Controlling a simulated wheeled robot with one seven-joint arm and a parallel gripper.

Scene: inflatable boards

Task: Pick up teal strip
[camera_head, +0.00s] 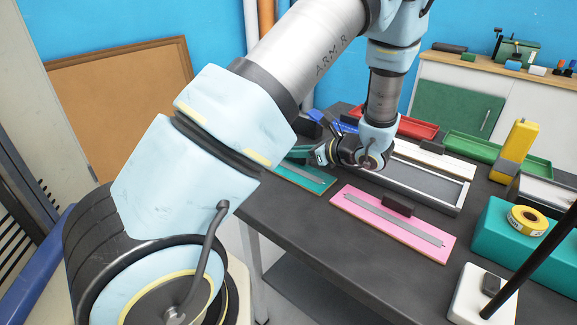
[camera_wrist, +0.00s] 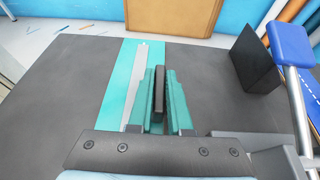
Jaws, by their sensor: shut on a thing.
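The teal strip (camera_head: 318,182) is a flat teal board with a grey bar along it, lying at the table's left edge, partly hidden by my arm. In the wrist view the teal strip (camera_wrist: 112,98) runs away from me, left of and under the fingers. My gripper (camera_head: 299,155) reaches left over it. In the wrist view my gripper (camera_wrist: 160,78) has its teal fingers shut on a dark upright block (camera_wrist: 159,92), which looks like the strip's handle. I cannot tell whether the strip is off the table.
A pink board (camera_head: 375,227) with a black block lies at the table's front. A grey tray (camera_head: 440,195), a red tray (camera_head: 412,128) and a green tray (camera_head: 470,146) stand behind. A teal box (camera_head: 500,245) with yellow tape is at right. In the wrist view a dark panel (camera_wrist: 256,62) stands right of the fingers.

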